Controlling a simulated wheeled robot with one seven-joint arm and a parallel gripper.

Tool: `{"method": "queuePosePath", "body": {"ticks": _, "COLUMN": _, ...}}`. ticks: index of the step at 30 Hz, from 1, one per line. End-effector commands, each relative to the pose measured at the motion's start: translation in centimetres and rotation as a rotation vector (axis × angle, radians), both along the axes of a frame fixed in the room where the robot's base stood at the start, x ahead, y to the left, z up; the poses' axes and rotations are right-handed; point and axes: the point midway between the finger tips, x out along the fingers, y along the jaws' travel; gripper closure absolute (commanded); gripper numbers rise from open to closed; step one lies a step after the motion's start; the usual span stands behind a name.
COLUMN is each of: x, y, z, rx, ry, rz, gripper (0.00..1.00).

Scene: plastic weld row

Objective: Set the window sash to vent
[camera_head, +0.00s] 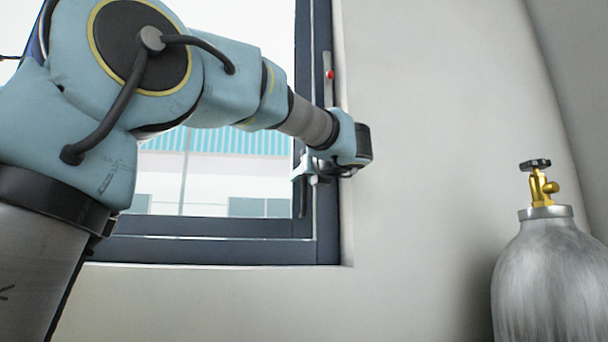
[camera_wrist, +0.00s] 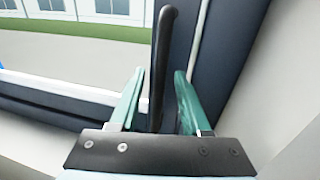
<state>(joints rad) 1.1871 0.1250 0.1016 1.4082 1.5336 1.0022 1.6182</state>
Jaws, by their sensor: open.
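The window sash (camera_head: 240,226) has a dark frame around clear glass and looks closed in its outer frame (camera_head: 327,220). A dark handle (camera_wrist: 161,65) stands on the sash's right side in the wrist view. My gripper (camera_wrist: 160,80) is open, with one teal finger on each side of the handle. The handle runs up between the fingers, and I cannot tell whether either finger touches it. In the head view my gripper (camera_head: 308,172) is at the lower right of the sash, and my wrist hides part of the frame there.
A grey gas cylinder (camera_head: 548,275) with a brass valve (camera_head: 541,186) stands at the right. A pale wall (camera_head: 430,130) lies between it and the window. A light strip with a red dot (camera_head: 329,75) is on the frame above my wrist.

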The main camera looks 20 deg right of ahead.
Motion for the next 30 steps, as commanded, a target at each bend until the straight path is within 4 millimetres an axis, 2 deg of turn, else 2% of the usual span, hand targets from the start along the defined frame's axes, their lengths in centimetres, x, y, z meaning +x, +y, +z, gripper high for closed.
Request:
{"method": "queuePosePath", "body": {"ticks": 10, "x": 0.41, "y": 0.00, "z": -0.02, "rx": 0.000, "ry": 0.000, "rz": 0.000, "gripper": 0.53}}
{"method": "queuePosePath", "body": {"ticks": 22, "x": 0.38, "y": 0.00, "z": 0.00, "rx": 0.000, "ry": 0.000, "rz": 0.000, "gripper": 0.98}}
{"method": "queuePosePath", "body": {"ticks": 30, "x": 0.37, "y": 0.00, "z": 0.00, "rx": -0.001, "ry": 0.000, "rz": 0.000, "gripper": 1.00}}
